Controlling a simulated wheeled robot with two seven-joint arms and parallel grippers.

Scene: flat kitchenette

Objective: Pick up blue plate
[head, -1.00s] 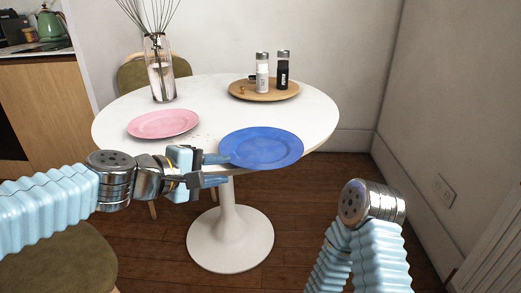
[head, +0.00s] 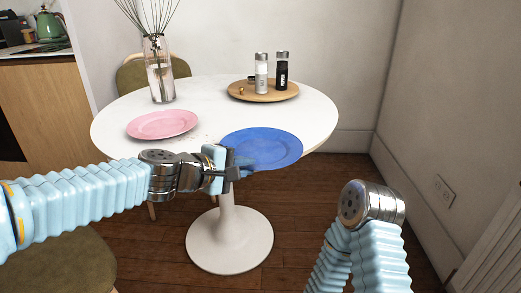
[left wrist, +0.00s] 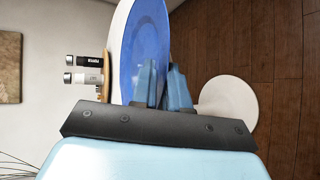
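The blue plate (head: 268,147) lies on the front edge of the white table, with its near rim past the edge. It also shows in the left wrist view (left wrist: 147,40). My left gripper (head: 240,166) is at the plate's near left rim. Its fingers are close together, one above and one below, and appear shut on the rim; they hide the exact contact. They also show in the left wrist view (left wrist: 162,85). The plate looks flat and not lifted. My right arm is at the lower right; its gripper is not in view.
A pink plate (head: 162,125) lies left on the table (head: 205,100). A glass vase (head: 159,70) stands behind it. A round wooden tray (head: 263,94) holds white and black shakers. Chairs stand behind and at the lower left. A wall is on the right.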

